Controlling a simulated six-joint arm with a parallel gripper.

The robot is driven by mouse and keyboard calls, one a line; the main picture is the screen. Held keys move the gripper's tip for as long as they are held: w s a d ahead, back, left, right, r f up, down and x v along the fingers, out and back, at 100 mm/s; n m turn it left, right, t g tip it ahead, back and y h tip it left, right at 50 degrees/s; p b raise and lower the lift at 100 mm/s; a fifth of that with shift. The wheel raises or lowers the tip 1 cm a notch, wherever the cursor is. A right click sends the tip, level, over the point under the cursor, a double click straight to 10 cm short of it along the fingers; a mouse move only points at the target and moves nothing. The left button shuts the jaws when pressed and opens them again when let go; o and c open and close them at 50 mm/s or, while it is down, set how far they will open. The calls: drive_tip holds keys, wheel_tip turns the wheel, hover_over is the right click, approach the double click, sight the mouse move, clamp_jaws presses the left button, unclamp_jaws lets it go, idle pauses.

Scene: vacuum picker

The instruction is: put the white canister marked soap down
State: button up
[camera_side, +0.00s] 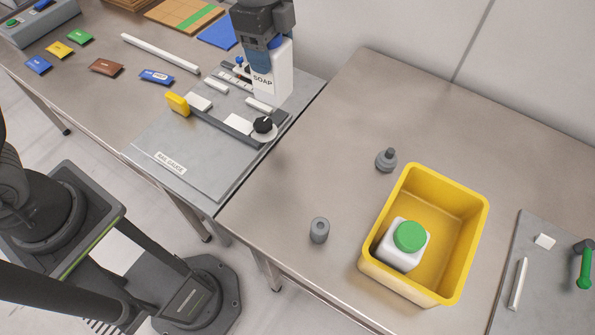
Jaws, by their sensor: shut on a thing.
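The white canister marked SOAP (277,80) stands upright at the top middle, at the back right of a grey fixture plate (190,150). Its blue top (259,56) is partly hidden by my gripper (264,42). My gripper comes down from above and is shut on the canister's top. I cannot tell whether the canister's base touches the plate or hangs just above it.
A black knob (263,125), white blocks and a yellow piece (177,104) sit on the plate close to the canister. A yellow bin (465,235) holding a green-lidded white canister (403,258) stands right. Bare table lies between plate and bin, with two small grey parts.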

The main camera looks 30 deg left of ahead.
drive_tip(key=s, duration=0.5)
drive_tip(key=s+d+f, duration=0.3)
drive_tip(key=d+f, duration=0.7)
drive_tip(key=f, duration=0.1)
drive_tip(key=shift+d+f+m, duration=0.25)
drive_tip(key=shift+d+m, duration=0.05)
drive_tip(key=shift+m, duration=0.1)
drive_tip(key=shift+f, duration=0.1)
drive_tip(key=o, duration=1.1)
drive_tip(key=shift+f, duration=0.1)
